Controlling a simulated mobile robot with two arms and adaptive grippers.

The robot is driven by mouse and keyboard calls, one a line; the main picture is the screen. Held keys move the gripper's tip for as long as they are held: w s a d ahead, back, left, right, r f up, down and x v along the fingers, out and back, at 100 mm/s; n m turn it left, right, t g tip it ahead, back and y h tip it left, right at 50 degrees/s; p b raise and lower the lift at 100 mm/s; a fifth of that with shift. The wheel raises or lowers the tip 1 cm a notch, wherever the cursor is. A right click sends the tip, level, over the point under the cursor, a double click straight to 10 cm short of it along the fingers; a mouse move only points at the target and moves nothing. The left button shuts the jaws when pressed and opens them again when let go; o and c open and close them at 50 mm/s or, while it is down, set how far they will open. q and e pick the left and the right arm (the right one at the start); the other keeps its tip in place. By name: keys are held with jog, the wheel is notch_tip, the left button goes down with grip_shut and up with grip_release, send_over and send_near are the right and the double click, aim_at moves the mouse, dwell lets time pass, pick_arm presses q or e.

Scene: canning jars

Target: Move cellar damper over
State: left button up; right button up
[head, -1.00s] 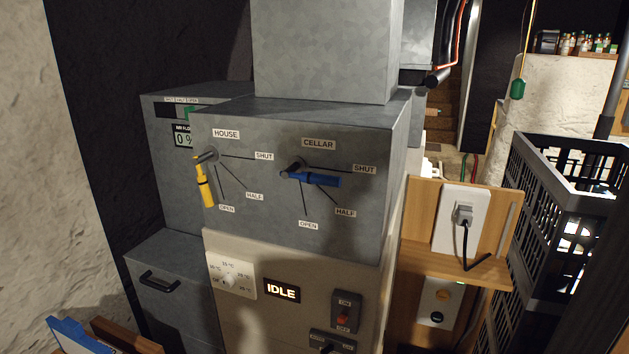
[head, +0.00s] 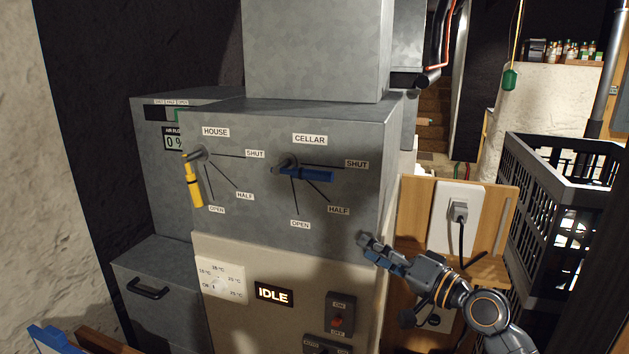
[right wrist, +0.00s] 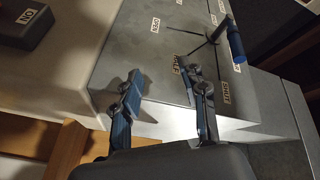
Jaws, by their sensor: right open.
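The cellar damper is a blue lever (head: 308,174) on the grey metal box (head: 345,215). It points right and slightly down, just below the line to SHUT and well above HALF. It also shows at the upper right of the right wrist view (right wrist: 235,42). My right gripper (head: 368,246) is open and empty, below and to the right of the lever, near the box's lower right corner. Its two fingers show apart in the right wrist view (right wrist: 163,82), with the lever beyond them and not touching. My left gripper is out of view.
The yellow house lever (head: 194,183) hangs down near OPEN. Below are a dial (head: 220,280), an IDLE display (head: 274,294) and an on/off switch (head: 340,314). A wooden panel with a socket (head: 459,211) and a black crate (head: 560,185) stand to the right.

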aim_at(327, 181)
notch_tip(327, 181, up, 11)
jog(key=s+a+n+y, duration=0.1)
jog(key=s+a+y, duration=0.1)
jog(key=s+y, duration=0.1)
jog(key=p+x, duration=0.4)
jog(key=x, duration=0.8)
jog(key=shift+w+d, duration=0.15)
jog(key=shift+w, duration=0.1)
jog(key=shift+w+a+r, duration=0.1)
jog(key=shift+w+a, duration=0.3)
jog(key=shift+a, duration=0.1)
grip_shut()
